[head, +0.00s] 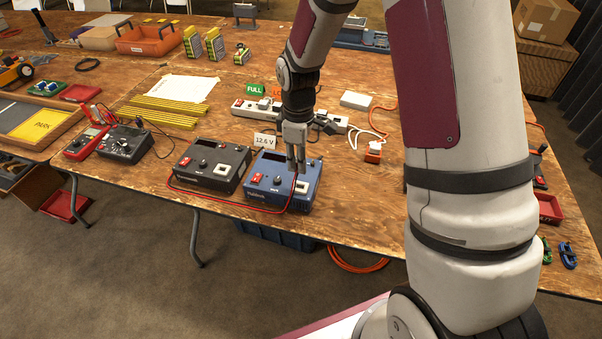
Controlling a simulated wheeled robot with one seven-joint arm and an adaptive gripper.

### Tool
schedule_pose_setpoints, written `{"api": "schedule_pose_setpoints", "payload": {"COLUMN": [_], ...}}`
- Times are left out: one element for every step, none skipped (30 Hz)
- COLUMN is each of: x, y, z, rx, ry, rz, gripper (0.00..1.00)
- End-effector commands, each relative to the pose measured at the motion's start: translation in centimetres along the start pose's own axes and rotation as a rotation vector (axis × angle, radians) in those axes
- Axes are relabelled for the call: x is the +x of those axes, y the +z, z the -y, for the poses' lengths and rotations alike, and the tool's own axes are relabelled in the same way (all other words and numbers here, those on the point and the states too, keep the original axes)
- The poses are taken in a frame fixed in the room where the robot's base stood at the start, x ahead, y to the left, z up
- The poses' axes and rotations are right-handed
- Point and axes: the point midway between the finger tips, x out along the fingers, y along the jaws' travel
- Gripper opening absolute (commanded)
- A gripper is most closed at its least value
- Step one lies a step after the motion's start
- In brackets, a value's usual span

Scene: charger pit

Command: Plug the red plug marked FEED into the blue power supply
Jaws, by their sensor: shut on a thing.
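The blue power supply (270,185) stands near the table's front edge, with a red switch, a knob and a pale socket area (302,187) at its right front. My gripper (296,170) points down over the right part of the blue supply. It is shut, with its fingertips close to the pale socket. A red cable (235,206) runs along the table edge from the left and rises to the fingertips. The red plug itself is mostly hidden between the fingers, and the FEED mark cannot be read. I cannot tell whether the plug touches or sits in the socket.
A black power supply (212,166) stands just left of the blue one. A 12.6 V card (265,141) stands behind them. Bare table lies right of the blue supply.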

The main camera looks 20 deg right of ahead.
Motion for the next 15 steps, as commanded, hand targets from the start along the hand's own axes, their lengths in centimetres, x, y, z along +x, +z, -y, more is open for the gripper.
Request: {"api": "schedule_pose_setpoints", "payload": {"x": [0.2, 0.3, 0.5, 0.8, 1.0, 1.4, 1.7, 2.0, 2.4, 2.8, 3.1, 3.5, 3.8, 4.0, 4.4], "y": [-0.1, -0.1, -0.1, -0.1, -0.1, -0.1, -0.1, -0.1, -0.1, -0.1, -0.1, -0.1, -0.1, -0.1, -0.1], "z": [-0.1, -0.2, -0.2, -0.2, -0.2, -0.2, -0.2, -0.2, -0.2, -0.2, -0.2, -0.2, -0.2, -0.2, -0.2], "rx": [-0.002, -0.003, -0.003, -0.003, -0.003, -0.003, -0.003, -0.003, -0.002, -0.002, -0.003, -0.002, -0.002, -0.002, -0.002], "ry": [-0.001, -0.001, -0.001, -0.002, -0.002, -0.002, -0.002, -0.002, -0.001, -0.001, -0.002, -0.002, -0.001, -0.001, -0.001], "rz": [0.000, 0.000, 0.000, 0.000, 0.001, 0.001, 0.001, 0.001, 0.000, 0.000, 0.001, 0.001, 0.001, 0.000, 0.000], "gripper": [0.00, 0.00, 0.00, 0.00, 0.00, 0.00, 0.00, 0.00, 0.00, 0.00, 0.00, 0.00, 0.00, 0.00, 0.00]}}
